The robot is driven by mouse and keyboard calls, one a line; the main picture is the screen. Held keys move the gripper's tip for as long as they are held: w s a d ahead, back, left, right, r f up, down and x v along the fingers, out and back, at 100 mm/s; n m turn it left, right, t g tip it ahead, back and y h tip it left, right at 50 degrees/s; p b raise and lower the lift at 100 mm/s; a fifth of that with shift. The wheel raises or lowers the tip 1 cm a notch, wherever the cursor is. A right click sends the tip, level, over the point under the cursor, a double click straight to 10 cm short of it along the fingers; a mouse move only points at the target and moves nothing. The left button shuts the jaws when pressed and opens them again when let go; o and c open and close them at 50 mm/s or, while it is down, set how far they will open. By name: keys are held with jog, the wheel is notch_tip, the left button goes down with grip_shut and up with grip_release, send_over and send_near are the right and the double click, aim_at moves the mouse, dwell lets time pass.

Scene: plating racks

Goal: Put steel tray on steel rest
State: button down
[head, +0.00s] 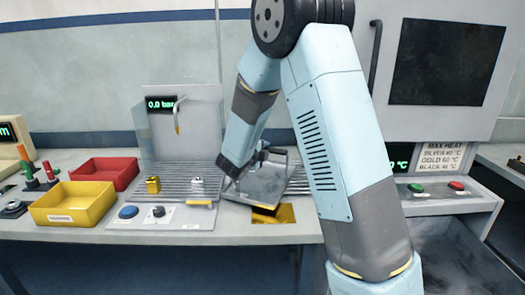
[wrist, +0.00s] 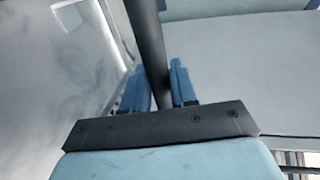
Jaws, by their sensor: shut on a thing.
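The steel tray (head: 266,187) is a flat, shiny grey piece right of centre in the head view, tilted above the bench. My gripper (head: 238,178) is at its left side and shut on it. In the wrist view, the blue fingers (wrist: 161,88) close around a dark bar (wrist: 150,35), which seems to be the tray's handle, with grey surface filling the view on both sides. A gold plate (head: 275,213) shows just below the tray's front edge. I cannot make out the steel rest clearly; the tray and my arm cover part of that area.
A ribbed metal surface (head: 180,170) carries a small gold block (head: 153,185) and a small silver piece (head: 197,183). Yellow (head: 72,215) and red (head: 104,168) bins stand left. The bench front is mostly clear.

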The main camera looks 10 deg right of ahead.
jog(key=c, duration=0.9)
grip_release()
jog(key=v, duration=1.2)
jog(key=s+d+r+m+g, duration=0.35)
jog(key=s+d+m, duration=0.45)
jog(key=m, duration=0.4)
jog(key=s+d+r+m+g, duration=0.3)
jog(key=s+d+m+g, duration=0.3)
jog(key=s+m, duration=0.4)
jog(key=shift+s+a+r+m+t+y, duration=0.65)
jog(key=shift+s+m+y, duration=1.3)
jog(key=shift+m, duration=2.15)
jog(key=shift+s+a+r+m+t+y, duration=0.35)
jog(key=shift+s+r+m+y, duration=0.7)
jog(key=shift+s+m, duration=2.3)
jog(key=shift+s+a+r+m+t+y, duration=0.55)
jog(key=shift+s+m+y, duration=1.1)
jog(key=shift+m, duration=3.2)
